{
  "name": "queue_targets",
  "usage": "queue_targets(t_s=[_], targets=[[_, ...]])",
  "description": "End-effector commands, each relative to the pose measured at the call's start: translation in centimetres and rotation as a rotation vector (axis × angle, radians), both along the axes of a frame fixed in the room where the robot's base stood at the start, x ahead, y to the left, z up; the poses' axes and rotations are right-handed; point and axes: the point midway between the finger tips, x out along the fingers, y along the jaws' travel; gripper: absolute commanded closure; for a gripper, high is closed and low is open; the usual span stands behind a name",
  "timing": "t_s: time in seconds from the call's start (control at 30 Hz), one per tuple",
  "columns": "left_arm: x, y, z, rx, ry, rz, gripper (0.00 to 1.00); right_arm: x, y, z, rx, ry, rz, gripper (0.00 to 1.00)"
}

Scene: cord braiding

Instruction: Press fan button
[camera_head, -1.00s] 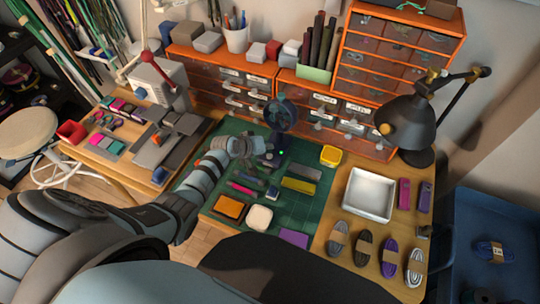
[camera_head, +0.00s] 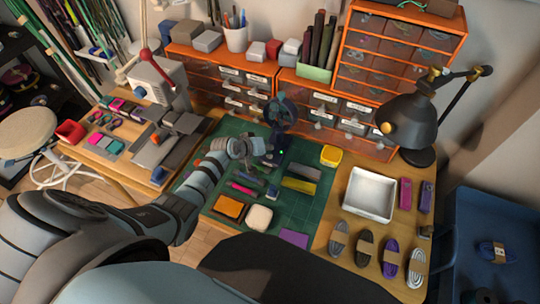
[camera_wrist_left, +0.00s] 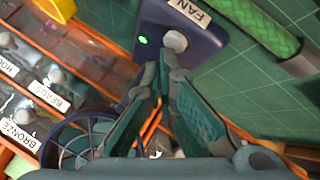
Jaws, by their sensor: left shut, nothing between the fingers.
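The fan (camera_head: 280,112) stands on the green cutting mat, near the orange drawers. Its dark blue base (camera_wrist_left: 158,30) carries a FAN label, a round grey button (camera_wrist_left: 175,41) and a lit green light. The green light also shows in the head view. My left gripper (camera_head: 252,158) is beside the fan base, on its left. In the left wrist view the tips of my left gripper (camera_wrist_left: 166,75) are together and empty, close to the button; I cannot tell whether they touch the base. The fan's round cage (camera_wrist_left: 82,140) shows at lower left there. My right gripper is not in view.
On the mat (camera_head: 312,208) lie several coloured blocks and rolls. A yellow box (camera_head: 331,155) and a white tray (camera_head: 369,194) are to the right. Orange drawers (camera_head: 350,125) stand close behind the fan. A black lamp (camera_head: 412,122) stands at the right.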

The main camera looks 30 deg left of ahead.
Motion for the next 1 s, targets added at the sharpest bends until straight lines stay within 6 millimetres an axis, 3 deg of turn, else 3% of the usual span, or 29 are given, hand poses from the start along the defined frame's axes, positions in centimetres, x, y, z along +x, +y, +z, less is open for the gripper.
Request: queue_targets(t_s=[1.0], targets=[[-0.03, -0.02, -0.81, 0.0, 0.001, -0.001, 1.0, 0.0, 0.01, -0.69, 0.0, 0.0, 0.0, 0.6]])
